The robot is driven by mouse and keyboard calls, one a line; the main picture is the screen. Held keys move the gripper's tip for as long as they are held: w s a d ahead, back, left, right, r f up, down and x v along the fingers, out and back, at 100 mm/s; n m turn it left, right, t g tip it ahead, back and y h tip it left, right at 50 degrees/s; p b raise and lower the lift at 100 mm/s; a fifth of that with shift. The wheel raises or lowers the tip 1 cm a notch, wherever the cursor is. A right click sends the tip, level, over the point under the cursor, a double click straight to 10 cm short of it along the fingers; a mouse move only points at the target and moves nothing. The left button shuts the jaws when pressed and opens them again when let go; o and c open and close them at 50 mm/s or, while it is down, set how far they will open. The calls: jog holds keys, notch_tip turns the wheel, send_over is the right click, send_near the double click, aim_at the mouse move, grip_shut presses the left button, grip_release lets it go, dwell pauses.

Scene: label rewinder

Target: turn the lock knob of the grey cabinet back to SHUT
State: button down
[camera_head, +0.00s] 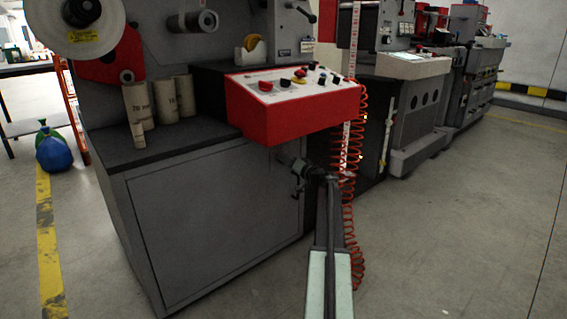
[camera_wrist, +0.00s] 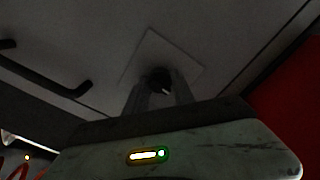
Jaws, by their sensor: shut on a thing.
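The grey cabinet (camera_head: 215,225) stands below the red control panel, its large front door closed. My gripper (camera_head: 297,168) is at the upper right of the cabinet front, under the red panel. In the wrist view my gripper (camera_wrist: 160,92) is shut on the dark lock knob (camera_wrist: 160,78), which sits on a paler square plate (camera_wrist: 178,52) on the cabinet face. The fingers cover most of the knob, and I cannot read any marking or its exact angle. In the head view the knob is hidden by the gripper.
The red control panel (camera_head: 290,118) overhangs the gripper closely. A coiled red hose (camera_head: 350,220) hangs just right of my arm. A dark bar handle (camera_wrist: 60,72) shows at left in the wrist view. Cardboard cores (camera_head: 160,100) stand on the cabinet top. The floor at right is clear.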

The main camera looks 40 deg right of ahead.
jog(key=shift+n, duration=0.6)
jog(key=c, duration=1.1)
grip_release()
jog(key=shift+o, duration=0.2)
jog(key=s, duration=0.7)
jog(key=shift+s+a, duration=0.35)
